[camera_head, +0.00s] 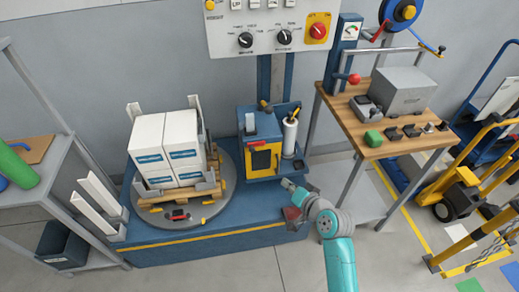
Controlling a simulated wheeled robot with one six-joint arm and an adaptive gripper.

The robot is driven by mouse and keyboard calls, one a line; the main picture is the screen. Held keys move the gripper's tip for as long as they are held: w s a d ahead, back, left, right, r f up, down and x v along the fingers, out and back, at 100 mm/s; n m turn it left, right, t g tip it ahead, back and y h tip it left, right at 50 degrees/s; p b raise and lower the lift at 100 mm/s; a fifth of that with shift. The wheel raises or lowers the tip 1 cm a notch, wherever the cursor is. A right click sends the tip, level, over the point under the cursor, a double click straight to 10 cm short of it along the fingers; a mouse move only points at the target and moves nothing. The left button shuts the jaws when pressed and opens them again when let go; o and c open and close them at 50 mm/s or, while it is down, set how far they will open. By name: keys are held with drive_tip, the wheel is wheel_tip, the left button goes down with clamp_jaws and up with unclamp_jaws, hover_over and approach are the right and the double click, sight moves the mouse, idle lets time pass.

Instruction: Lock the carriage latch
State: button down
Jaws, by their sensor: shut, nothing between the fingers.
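The carriage (246,168) is a blue box with a yellow-framed front door (262,158), standing at the foot of the blue mast behind the turntable. A small dark fitting shows at the door's right side, and a yellow-tipped lever (265,106) stands on top. I cannot tell which part is the latch or whether it is locked. A white film roll (290,136) stands upright on the carriage's right side. My gripper (288,185) is shut and empty, in front of and below the carriage's right side, apparently apart from the door.
A turntable (225,205) at left bears a pallet of white boxes (168,145). A control panel (268,28) hangs above. Floor in front is clear.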

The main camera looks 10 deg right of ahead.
drive_tip(key=w+r+y, duration=0.1)
drive_tip(key=w+r, duration=0.6)
drive_tip(key=shift+w+d+y, duration=0.2)
drive_tip(key=shift+w+y, duration=0.15)
drive_tip(key=shift+y, duration=0.05)
approach(252, 145)
drive_tip(key=w+r, duration=0.1)
drive_tip(key=w, duration=0.2)
drive_tip(key=shift+w+a+f, duration=0.2)
drive_tip(key=shift+f, duration=0.2)
drive_tip(key=shift+w+a+f, duration=0.2)
drive_tip(key=shift+f, duration=0.25)
drive_tip(key=shift+w+a+f, duration=0.15)
drive_tip(key=shift+a+f, duration=0.35)
